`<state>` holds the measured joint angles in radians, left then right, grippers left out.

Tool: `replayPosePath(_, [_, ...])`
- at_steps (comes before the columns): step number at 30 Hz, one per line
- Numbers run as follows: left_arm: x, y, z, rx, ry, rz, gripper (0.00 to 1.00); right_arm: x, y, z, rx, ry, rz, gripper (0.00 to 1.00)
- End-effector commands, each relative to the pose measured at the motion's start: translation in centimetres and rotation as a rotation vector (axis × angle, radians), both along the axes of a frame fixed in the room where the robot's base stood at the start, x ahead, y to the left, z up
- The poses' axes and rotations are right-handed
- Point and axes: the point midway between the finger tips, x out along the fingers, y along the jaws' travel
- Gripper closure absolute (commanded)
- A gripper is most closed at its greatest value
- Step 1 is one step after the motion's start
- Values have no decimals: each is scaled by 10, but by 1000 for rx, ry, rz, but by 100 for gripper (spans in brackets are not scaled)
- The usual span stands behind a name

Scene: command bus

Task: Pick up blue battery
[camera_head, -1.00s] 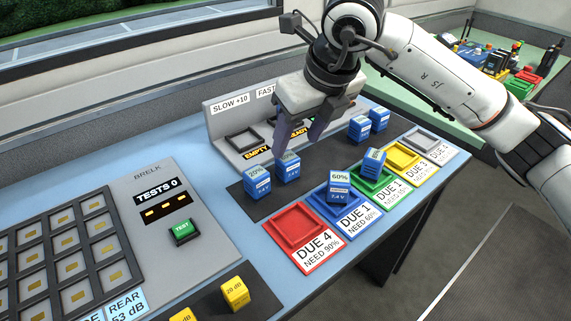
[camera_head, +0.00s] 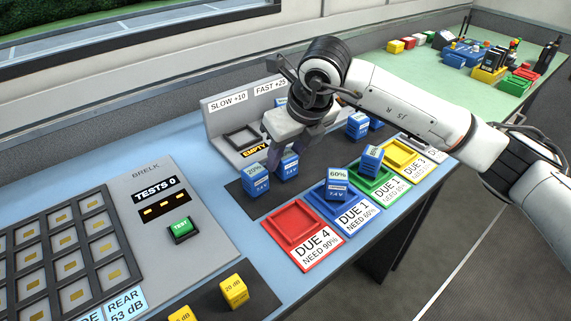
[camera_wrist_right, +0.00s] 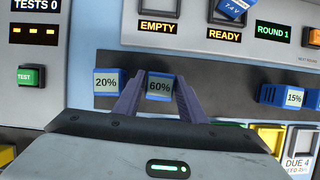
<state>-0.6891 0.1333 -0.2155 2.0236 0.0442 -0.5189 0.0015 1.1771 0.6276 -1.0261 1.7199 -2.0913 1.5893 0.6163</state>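Several blue batteries stand about the console. A 20% battery (camera_head: 254,183) and another battery (camera_head: 287,168) stand side by side on the dark strip. In the wrist view they read 20% (camera_wrist_right: 106,83) and 60% (camera_wrist_right: 159,89). My right gripper (camera_head: 297,146) is right over the second one, partly hiding it. In the wrist view its fingers (camera_wrist_right: 160,82) are apart, one on each side of the 60% battery; I cannot tell whether they touch it. A 60% battery (camera_head: 337,184) sits at the blue tray, another (camera_head: 371,159) at the green tray. My left gripper is not in view.
A charger (camera_head: 228,118) with SLOW and FAST slots stands behind; a battery (camera_wrist_right: 232,9) is in its slot above READY. The red tray (camera_head: 295,222) is empty. More batteries (camera_head: 357,126) stand right of my gripper. A button panel (camera_head: 145,220) lies left.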

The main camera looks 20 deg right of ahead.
Motion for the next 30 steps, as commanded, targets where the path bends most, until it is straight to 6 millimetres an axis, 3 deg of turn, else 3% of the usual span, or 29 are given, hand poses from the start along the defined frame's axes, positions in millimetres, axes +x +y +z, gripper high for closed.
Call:
replayPosePath(1, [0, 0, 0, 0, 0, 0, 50, 0, 0, 0, 0, 0, 0, 72])
replayPosePath(5, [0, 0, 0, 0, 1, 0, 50, 0, 0, 0, 0, -1, 0, 94])
replayPosePath(14, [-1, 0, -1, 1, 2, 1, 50, 1, 0, 7, 1, -4, 0, 95])
replayPosePath(24, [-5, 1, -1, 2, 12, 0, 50, 1, 0, 71, 2, -7, -1, 95])
replayPosePath(30, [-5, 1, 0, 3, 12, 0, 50, 0, 0, 96, 1, -3, 4, 95])
